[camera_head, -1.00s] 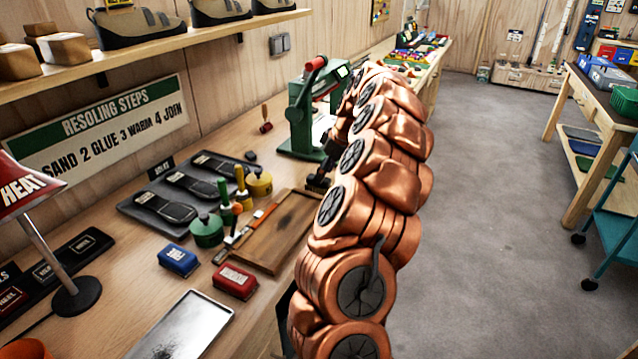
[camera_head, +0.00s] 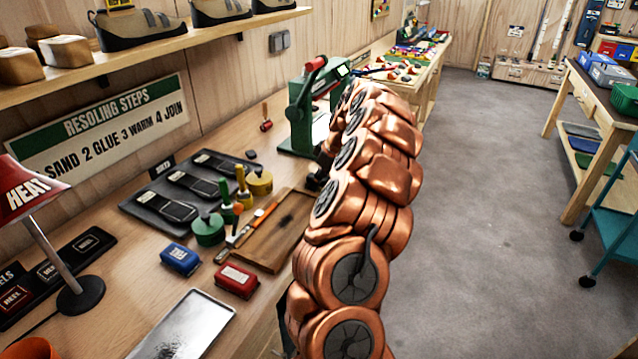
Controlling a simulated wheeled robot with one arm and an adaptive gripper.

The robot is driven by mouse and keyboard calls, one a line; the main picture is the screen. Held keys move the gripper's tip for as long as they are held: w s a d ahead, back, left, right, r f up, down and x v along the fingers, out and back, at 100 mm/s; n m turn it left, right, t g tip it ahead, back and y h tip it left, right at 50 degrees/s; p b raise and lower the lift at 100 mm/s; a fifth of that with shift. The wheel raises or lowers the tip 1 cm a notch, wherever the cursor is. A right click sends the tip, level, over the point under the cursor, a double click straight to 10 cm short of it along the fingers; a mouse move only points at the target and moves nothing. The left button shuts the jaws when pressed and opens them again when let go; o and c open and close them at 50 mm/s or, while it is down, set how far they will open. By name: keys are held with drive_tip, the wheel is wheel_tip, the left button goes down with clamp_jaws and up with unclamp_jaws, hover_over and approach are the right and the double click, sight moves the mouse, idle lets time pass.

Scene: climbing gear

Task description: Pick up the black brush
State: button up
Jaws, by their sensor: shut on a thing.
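My gripper (camera_head: 314,180) shows only as a small dark part at the left edge of my copper arm, above the far right end of the wooden tray (camera_head: 262,256). The arm hides most of it. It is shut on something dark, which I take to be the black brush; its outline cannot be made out. A dark patch lies on the tray floor. I cannot tell whether it is a shadow or a stain.
A green press (camera_head: 300,115) stands behind. A metal tray (camera_head: 185,328) lies in front.

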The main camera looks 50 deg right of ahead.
drive_tip(key=shift+c, duration=0.5)
drive_tip(key=shift+d+r+b, duration=0.1)
drive_tip(key=shift+r+b, duration=0.35)
drive_tip(key=shift+r, duration=1.25)
drive_tip(key=shift+s+a+r, duration=0.1)
drive_tip(key=shift+a, duration=0.1)
drive_tip(key=shift+s+a+r+b, duration=0.25)
drive_tip(key=shift+s+a+b, duration=0.4)
drive_tip(key=shift+s+a, duration=1.2)
drive_tip(key=shift+s+a+r+b, duration=0.25)
drive_tip(key=shift+s+a+b, duration=0.45)
drive_tip(key=shift+s+a, duration=1.15)
drive_tip(key=shift+s+a+r+b, duration=0.25)
drive_tip(key=shift+s+a+b, duration=0.4)
drive_tip(key=shift+s+a, duration=1.2)
drive_tip(key=shift+w+a, duration=0.4)
